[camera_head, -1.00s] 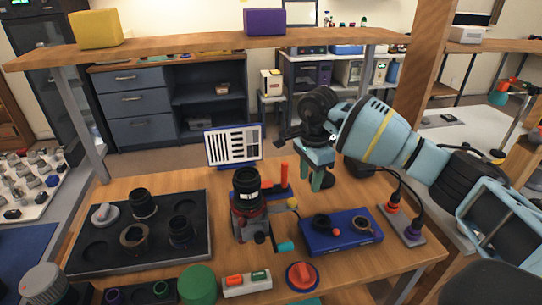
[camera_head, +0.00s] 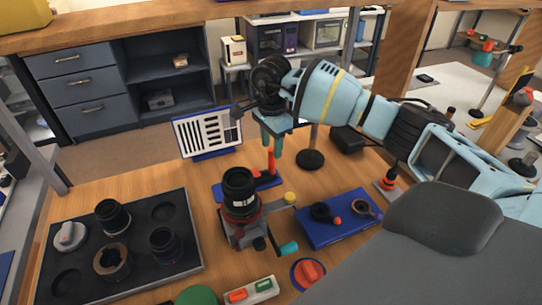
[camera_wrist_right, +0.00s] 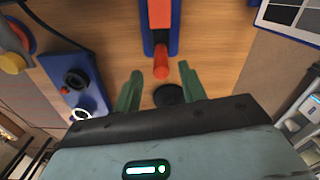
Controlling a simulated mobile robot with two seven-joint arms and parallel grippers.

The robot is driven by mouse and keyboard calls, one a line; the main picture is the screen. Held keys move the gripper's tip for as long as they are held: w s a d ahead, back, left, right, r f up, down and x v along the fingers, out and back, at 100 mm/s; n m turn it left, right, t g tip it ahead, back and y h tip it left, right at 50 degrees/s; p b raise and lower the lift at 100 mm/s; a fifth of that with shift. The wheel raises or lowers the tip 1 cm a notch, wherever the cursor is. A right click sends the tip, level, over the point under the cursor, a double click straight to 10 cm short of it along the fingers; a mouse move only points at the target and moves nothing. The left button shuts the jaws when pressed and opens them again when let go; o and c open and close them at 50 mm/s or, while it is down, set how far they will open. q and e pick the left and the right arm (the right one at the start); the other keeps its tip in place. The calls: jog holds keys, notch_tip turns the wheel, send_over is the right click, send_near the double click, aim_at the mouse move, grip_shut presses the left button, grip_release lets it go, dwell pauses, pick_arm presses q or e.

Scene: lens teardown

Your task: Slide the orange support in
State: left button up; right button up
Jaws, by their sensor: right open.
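The orange support shows as an upright orange post (camera_head: 271,161) at the right end of a blue base (camera_head: 236,190), behind the lens. My right gripper (camera_head: 272,143) is open and empty, just behind the post in the head view. Its two green fingers (camera_wrist_right: 159,88) point towards the orange end, which appears between and slightly beyond their tips. The black lens (camera_head: 240,187) stands upright in a red-and-grey holder (camera_head: 241,228). My left gripper is not in view.
A black tray (camera_head: 187,262) with lens parts lies at left. A blue tray (camera_head: 318,239) with small rings lies at right. A striped chart (camera_head: 207,133) stands at the back, and a round black stand base (camera_head: 309,160) sits right of my gripper. Bare wood lies between.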

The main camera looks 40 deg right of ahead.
jog(key=shift+f, duration=2.55)
grip_shut()
jog(key=shift+w, duration=0.1)
